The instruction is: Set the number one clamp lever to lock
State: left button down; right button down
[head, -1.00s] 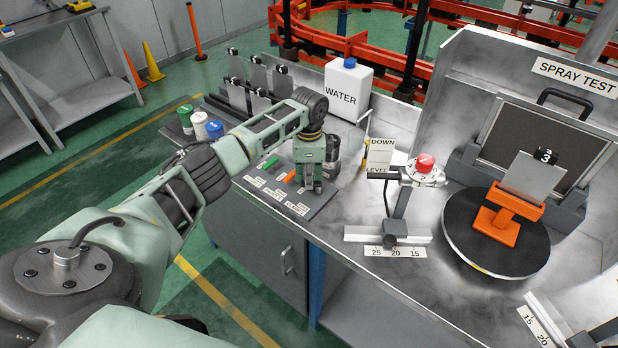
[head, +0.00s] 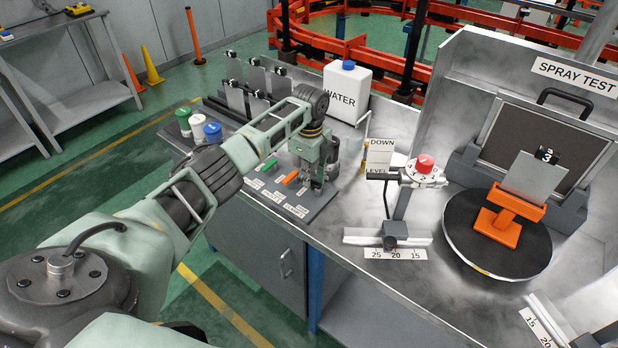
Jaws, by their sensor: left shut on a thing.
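A dark grey panel (head: 258,196) lies on the near left part of the bench, with white labels too small to read. A green lever (head: 269,165) and an orange lever (head: 290,177) lie along it. My left gripper (head: 317,187) points down over the panel's right end, to the right of the orange lever. It is shut on a small part there, seemingly a third lever, mostly hidden by the fingers. I cannot tell which lever is number one or read any lock mark. My right gripper is not in view.
A white water container (head: 346,95) stands behind the gripper. Grey plates (head: 257,80) in holders stand at the back left, with capped jars (head: 197,127) nearby. A spray stand with a red knob (head: 425,163) and a round turntable (head: 460,225) are to the right.

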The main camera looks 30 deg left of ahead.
pick_arm(q)
jog(key=shift+w+r+m, duration=0.15)
jog(key=shift+w+m, duration=0.05)
jog(key=shift+m, duration=0.3)
jog(key=c, duration=1.7)
grip_release()
notch_tip(320, 180, up, 12)
jog(key=shift+f, duration=0.1)
jog(key=shift+s+f, duration=0.1)
